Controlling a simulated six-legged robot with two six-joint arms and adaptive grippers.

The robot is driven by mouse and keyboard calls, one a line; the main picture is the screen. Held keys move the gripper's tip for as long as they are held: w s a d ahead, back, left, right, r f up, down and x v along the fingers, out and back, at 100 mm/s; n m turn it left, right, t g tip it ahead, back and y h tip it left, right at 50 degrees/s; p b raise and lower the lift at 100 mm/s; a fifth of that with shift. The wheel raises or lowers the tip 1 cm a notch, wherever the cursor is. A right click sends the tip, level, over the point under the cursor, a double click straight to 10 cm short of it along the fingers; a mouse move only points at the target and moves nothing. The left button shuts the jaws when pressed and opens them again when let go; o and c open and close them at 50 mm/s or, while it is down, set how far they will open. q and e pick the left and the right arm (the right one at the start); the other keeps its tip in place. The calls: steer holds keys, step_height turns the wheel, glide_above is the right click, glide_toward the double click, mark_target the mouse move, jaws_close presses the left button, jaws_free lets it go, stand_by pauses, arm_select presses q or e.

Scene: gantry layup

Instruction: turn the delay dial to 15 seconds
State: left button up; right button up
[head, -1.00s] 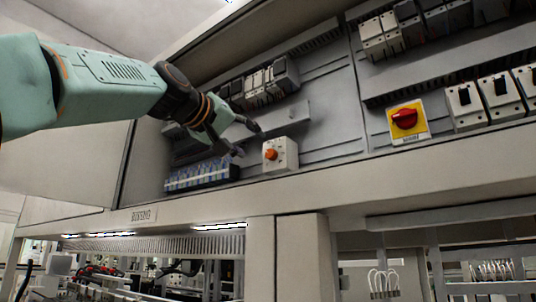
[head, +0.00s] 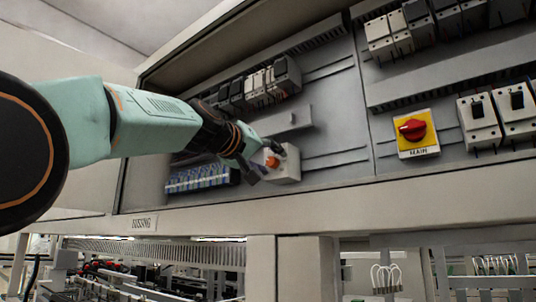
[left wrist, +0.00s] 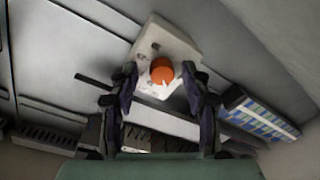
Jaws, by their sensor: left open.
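The delay dial is an orange knob (head: 272,162) on a small white box (head: 290,172) fixed low on the grey panel. In the left wrist view the orange knob (left wrist: 162,70) has a pale pointer mark, and its white box (left wrist: 180,45) is tilted in the picture. The scale markings are too small to read. My left gripper (head: 268,160) is at the box. In the left wrist view my left gripper (left wrist: 160,82) is open, its two fingers on either side of the knob with gaps showing. Contact is not visible. My right gripper is not in view.
A row of blue-and-white terminals (head: 198,178) sits left of the box. Dark and white breakers (head: 260,85) are above it. A red main switch on a yellow plate (head: 418,133) is to the right. The cabinet's lower ledge (head: 330,205) runs below.

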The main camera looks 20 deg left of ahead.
arm_select(q)
steer(key=shift+w, duration=0.15)
steer(key=shift+s+a, duration=0.4)
steer(key=shift+s, duration=0.05)
steer(key=shift+c, duration=1.4)
steer(key=shift+w+d, duration=0.25)
steer(key=shift+d, duration=0.05)
steer(key=c, duration=0.4)
jaws_close()
